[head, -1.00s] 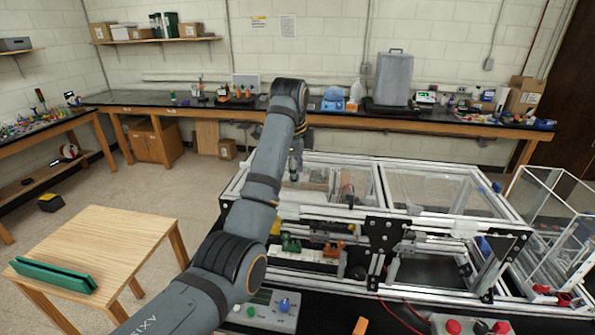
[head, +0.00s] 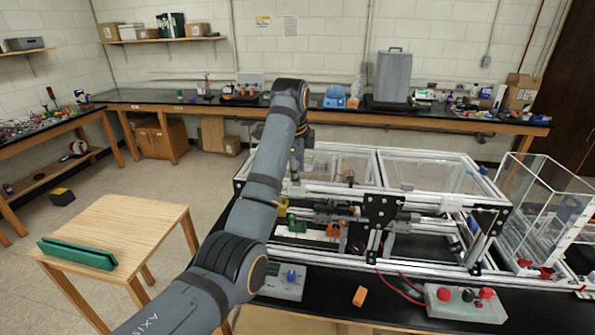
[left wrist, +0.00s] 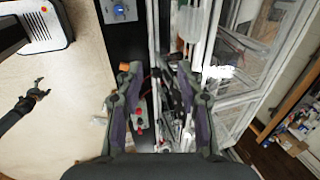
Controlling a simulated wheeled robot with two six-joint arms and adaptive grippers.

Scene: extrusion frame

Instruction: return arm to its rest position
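My left arm (head: 262,190) reaches up from the bottom of the head view, bends at a high joint and comes down over the extrusion frame. My left gripper (head: 294,172) is small there and partly hidden by the arm and frame. In the left wrist view its two fingers (left wrist: 162,85) stand wide apart with nothing held between them. Frame bars and small parts lie behind the gap. A dark jointed shape (left wrist: 30,102) at the left edge of the left wrist view looks like my right gripper; its finger state is unclear.
The aluminium extrusion frame (head: 430,207) stands on the black bench. An orange block (head: 360,296), a red-button control box (head: 465,303) and a blue-knob box (head: 284,281) lie in front. A clear case (head: 545,205) is at right; a wooden table (head: 120,235) at left.

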